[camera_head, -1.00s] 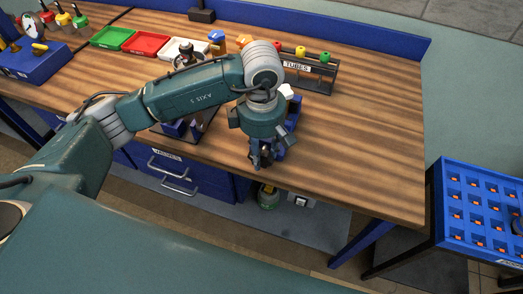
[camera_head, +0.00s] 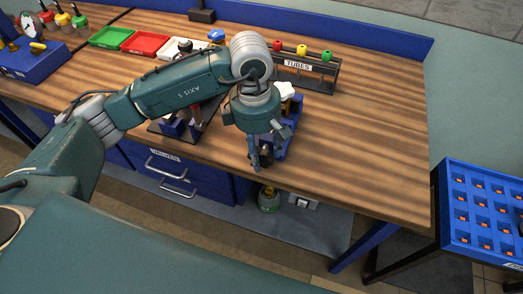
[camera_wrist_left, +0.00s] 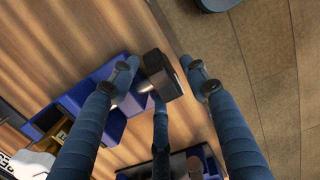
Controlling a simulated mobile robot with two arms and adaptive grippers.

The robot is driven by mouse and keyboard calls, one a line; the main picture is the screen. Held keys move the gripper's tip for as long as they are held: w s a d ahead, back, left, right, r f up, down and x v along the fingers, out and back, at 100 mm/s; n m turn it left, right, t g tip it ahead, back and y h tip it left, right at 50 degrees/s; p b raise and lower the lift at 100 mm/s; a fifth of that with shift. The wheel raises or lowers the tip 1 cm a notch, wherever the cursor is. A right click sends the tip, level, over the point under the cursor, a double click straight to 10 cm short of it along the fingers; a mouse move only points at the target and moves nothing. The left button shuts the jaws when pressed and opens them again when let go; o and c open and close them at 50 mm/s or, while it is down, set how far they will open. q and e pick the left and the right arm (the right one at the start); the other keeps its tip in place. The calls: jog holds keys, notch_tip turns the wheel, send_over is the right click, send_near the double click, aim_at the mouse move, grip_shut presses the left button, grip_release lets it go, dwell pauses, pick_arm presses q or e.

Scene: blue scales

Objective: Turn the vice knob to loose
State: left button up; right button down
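The blue vice (camera_head: 290,128) stands at the front edge of the wooden bench, partly hidden behind my left gripper (camera_head: 260,160). In the left wrist view the vice (camera_wrist_left: 112,122) has a grey shaft ending in a dark, blocky knob (camera_wrist_left: 160,76). My left gripper (camera_wrist_left: 162,80) is open there, with its fingers spread on either side of the knob. A gap shows between the knob and the right finger; whether the left finger touches the knob I cannot tell. The third finger is below the knob in the picture. My right gripper is in neither view.
A tube rack (camera_head: 300,75) stands behind the vice. Green (camera_head: 110,37), red (camera_head: 146,44) and white trays lie at the back left. The bench's right side is bare. A blue compartment crate (camera_head: 482,212) stands off the bench at right. Drawers (camera_head: 170,178) are below the front edge.

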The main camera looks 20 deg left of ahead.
aim_at(258, 148)
pick_arm(q)
jog(key=shift+r, duration=0.1)
notch_tip(258, 148, up, 12)
jog(key=shift+a, duration=0.45)
jog(key=shift+s+f, duration=0.1)
jog(key=shift+f, duration=0.1)
dwell(0.4)
